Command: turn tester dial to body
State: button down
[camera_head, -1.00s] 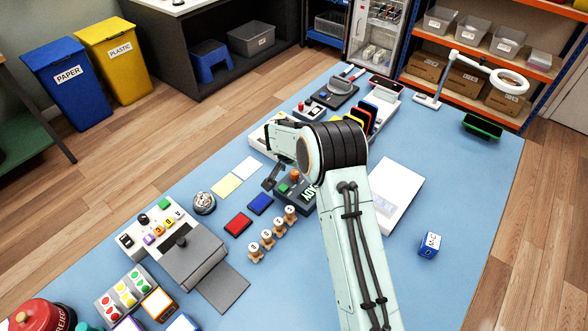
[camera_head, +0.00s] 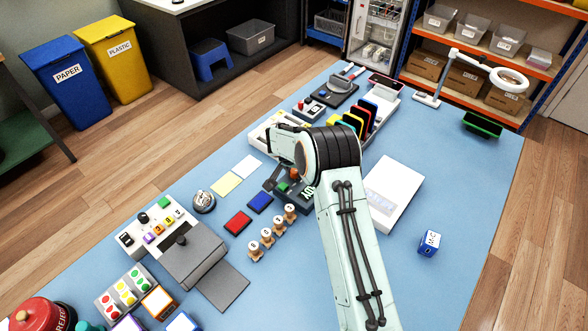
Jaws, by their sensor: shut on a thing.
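The tester (camera_head: 296,202) is a dark box in the middle of the blue mat, partly hidden under my arm. It has a green button (camera_head: 283,187), an orange dial (camera_head: 294,174) and a small display with bright green marks (camera_head: 308,193), too small to read. My gripper (camera_head: 282,178) is down at the tester, with a dark finger showing left of the dial. It is shut on the orange dial; the wrist hides much of the grip. Which mark the dial points at cannot be told.
A white box (camera_head: 393,193) lies right of my arm. Coloured upright slabs (camera_head: 370,118) stand behind it. The mat's right side is mostly clear around a blue cube (camera_head: 429,243).

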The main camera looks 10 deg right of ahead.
jog(key=m, duration=0.2)
jog(key=m+h, duration=0.1)
jog(key=m, duration=0.1)
jog(key=shift+a+g+h, duration=0.1)
jog(key=shift+g+h, duration=0.2)
jog(key=shift+g, duration=0.1)
jog(key=shift+w+m+g+h, duration=0.1)
jog(key=shift+m+g+h, duration=0.45)
jog(key=shift+m, duration=1.65)
jog(key=shift+g+y, duration=0.25)
jog(key=c, duration=0.9)
grip_release()
